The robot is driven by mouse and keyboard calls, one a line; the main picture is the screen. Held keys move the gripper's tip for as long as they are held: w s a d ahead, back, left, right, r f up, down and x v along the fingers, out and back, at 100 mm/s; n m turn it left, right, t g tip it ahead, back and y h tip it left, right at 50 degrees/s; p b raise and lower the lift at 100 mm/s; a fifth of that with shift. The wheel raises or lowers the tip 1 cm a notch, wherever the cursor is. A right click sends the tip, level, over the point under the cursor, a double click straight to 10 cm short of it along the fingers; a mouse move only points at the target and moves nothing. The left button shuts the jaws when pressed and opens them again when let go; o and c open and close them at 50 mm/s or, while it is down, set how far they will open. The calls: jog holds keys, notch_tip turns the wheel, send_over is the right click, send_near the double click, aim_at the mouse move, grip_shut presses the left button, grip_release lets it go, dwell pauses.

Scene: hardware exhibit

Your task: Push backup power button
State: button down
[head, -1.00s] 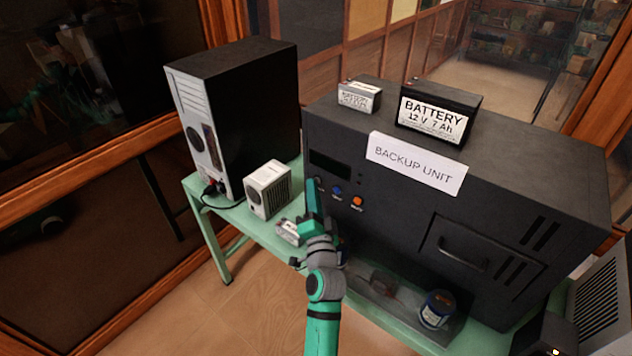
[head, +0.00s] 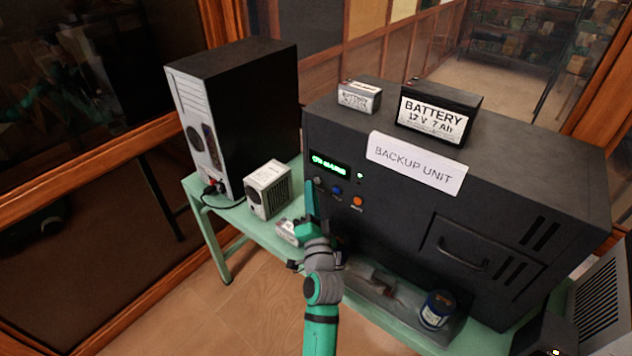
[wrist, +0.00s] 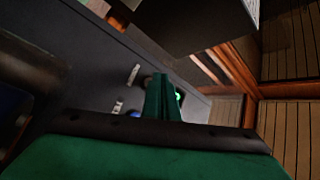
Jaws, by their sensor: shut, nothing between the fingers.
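The black backup unit (head: 395,215) stands on the green table with a white "BACKUP UNIT" label (head: 415,163). Its small display (head: 330,164) is lit with green text, and a green light (head: 360,176) glows beside it. Below the display are a dark button (head: 318,181), a blue button (head: 337,190) and an orange button (head: 357,202). My gripper (head: 311,190) is shut and empty, its tips close to the dark button at the panel's left; I cannot tell whether they touch it. In the wrist view my gripper (wrist: 162,90) covers part of the panel, with the blue button (wrist: 135,114) beside it.
A tall computer tower (head: 250,120) and a small white box (head: 268,190) stand to the left. Two batteries, one large (head: 437,113) and one small (head: 359,96), sit on the unit.

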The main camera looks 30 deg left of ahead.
jog(key=s, duration=0.6)
jog(key=shift+a, duration=0.2)
jog(key=shift+s, duration=0.1)
dwell(0.7)
